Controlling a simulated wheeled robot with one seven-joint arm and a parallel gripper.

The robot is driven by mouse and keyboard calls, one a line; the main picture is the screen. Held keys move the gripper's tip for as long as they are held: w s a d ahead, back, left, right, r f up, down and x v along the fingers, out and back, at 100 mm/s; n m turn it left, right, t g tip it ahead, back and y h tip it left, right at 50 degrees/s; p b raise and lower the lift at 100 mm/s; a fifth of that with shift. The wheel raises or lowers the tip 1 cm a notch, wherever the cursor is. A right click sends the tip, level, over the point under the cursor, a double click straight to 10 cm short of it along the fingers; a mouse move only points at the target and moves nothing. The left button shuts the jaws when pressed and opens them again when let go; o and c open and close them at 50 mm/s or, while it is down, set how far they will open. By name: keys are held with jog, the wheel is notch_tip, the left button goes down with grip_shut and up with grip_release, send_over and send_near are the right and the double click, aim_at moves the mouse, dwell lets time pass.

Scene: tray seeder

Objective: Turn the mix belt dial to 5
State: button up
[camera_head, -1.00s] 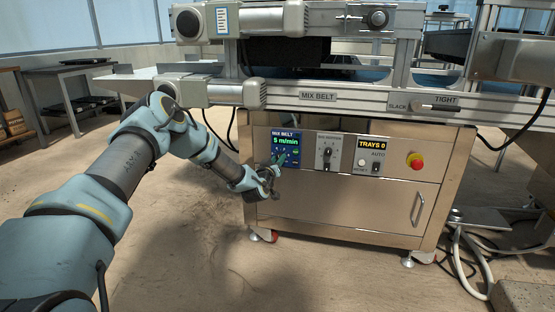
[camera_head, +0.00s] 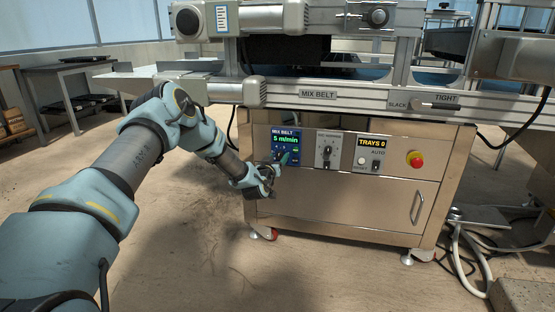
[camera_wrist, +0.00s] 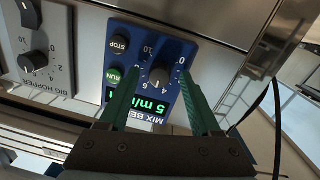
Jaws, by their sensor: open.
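The mix belt dial (camera_wrist: 159,74) is a dark round knob with a pale pointer line on a blue control panel (camera_wrist: 178,48). The panel's green display (camera_head: 286,139) reads 5 m/min. In the wrist view, my gripper (camera_wrist: 158,85) is open, its two green fingers on either side of the dial; I cannot tell if they touch it. In the head view, my gripper (camera_head: 272,174) is in front of the cabinet, just below and left of the blue panel, and the dial is hard to make out there.
Next to the panel are the big hopper dial (camera_head: 327,151), the trays counter (camera_head: 372,142) and a red stop button (camera_head: 415,160). RUN (camera_wrist: 113,77) and STOP (camera_wrist: 120,44) buttons sit near the dial. The belt frame (camera_head: 318,96) runs above.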

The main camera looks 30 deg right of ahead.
jog(key=p+v, duration=0.2)
jog(key=v, duration=0.8)
jog(key=shift+s+a, duration=0.25)
jog(key=shift+a, duration=0.05)
